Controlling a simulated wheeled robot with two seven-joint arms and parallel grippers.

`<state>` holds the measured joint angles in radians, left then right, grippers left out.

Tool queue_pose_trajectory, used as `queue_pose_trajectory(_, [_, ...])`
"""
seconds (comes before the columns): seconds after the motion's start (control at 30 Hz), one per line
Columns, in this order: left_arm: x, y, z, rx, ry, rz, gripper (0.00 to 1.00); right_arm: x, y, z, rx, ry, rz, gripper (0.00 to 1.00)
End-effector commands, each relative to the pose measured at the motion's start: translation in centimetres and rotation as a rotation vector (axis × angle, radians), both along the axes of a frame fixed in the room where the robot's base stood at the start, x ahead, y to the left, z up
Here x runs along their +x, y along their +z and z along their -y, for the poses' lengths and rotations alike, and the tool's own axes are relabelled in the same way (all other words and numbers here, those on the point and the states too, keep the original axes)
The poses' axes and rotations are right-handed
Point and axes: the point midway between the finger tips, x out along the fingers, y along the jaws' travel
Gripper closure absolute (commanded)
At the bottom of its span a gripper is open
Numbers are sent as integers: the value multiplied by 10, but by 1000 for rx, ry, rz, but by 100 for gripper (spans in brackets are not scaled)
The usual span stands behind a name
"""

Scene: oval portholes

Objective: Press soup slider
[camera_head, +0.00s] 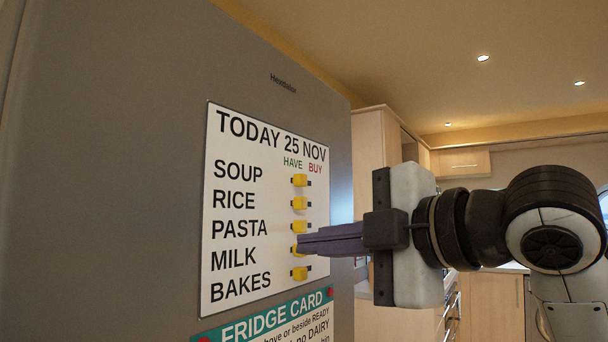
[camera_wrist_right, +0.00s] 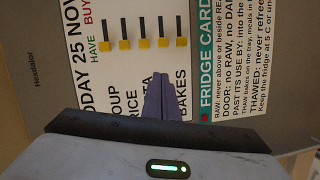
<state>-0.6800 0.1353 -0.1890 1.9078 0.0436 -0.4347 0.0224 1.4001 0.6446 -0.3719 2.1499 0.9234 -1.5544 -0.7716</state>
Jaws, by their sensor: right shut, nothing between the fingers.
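The soup slider (camera_head: 299,180) is a small yellow knob on a short black slot, top of a column on the white list board. In the right wrist view, the soup slider (camera_wrist_right: 106,46) is the leftmost knob, at the HAVE end of its slot. My right gripper (camera_head: 302,244) is shut and empty, its purple fingers pointing at the board. In the head view its tips overlap the milk slider (camera_head: 297,251), well below the soup slider. In the wrist view the fingertips (camera_wrist_right: 161,76) cover the word MILK. Whether they touch the board I cannot tell. My left gripper is not in view.
The rice slider (camera_head: 299,203), pasta slider (camera_head: 299,227) and bakes slider (camera_head: 299,274) share the column, also at HAVE. A fridge card (camera_head: 272,326) sits just below the board (camera_head: 235,205) on the grey fridge door (camera_head: 110,170). Wooden cabinets (camera_head: 376,165) stand behind.

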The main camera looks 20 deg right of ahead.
Motion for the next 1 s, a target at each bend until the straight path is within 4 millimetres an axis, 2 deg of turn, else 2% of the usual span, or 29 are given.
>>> queue_pose_trajectory(0.03, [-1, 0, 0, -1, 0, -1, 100, -14, 28, 4, -32, 2, 58, 100])
queue_pose_trajectory(0.1, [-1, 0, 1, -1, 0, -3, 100, -29, 53, 6, -69, 10, 110, 100])
queue_pose_trajectory(0.2, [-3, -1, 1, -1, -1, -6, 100, -45, 76, 9, -105, 15, 161, 100])
queue_pose_trajectory(0.3, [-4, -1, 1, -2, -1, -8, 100, -53, 87, 10, -121, 18, 186, 100])
queue_pose_trajectory(0.77, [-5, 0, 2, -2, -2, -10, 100, -51, 89, 8, -124, 20, 191, 100])
queue_pose_trajectory(0.87, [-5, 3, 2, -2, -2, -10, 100, -41, 89, 3, -124, 22, 189, 100])
queue_pose_trajectory(1.0, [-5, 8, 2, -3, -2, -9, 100, -16, 90, -8, -122, 23, 186, 100])
